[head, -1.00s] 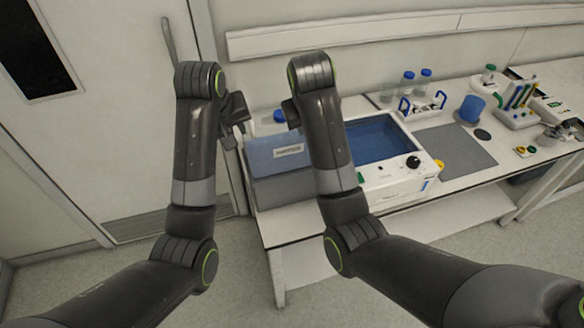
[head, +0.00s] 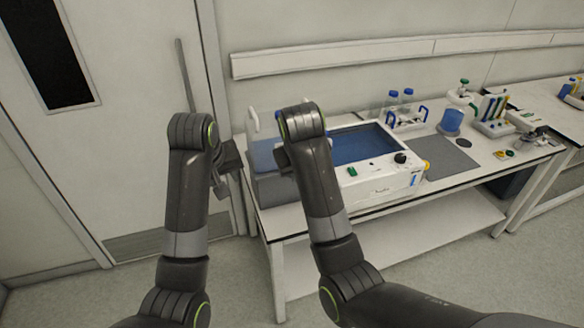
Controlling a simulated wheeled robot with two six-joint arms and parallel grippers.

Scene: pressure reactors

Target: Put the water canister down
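The water canister seems to be the blue-tinted container (head: 264,153) at the left end of the bench, between my two grippers. A white handle-like part (head: 253,120) and a blue cap (head: 279,114) show above it. My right arm hides much of it. My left gripper (head: 226,166) is at its left, with dark fingers partly showing. My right gripper (head: 284,160) is at its front right, mostly hidden behind its own wrist. I cannot tell whether either gripper touches the container or how far the fingers are apart.
A white water bath (head: 385,187) stands to the right. A door (head: 130,130) is at the left.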

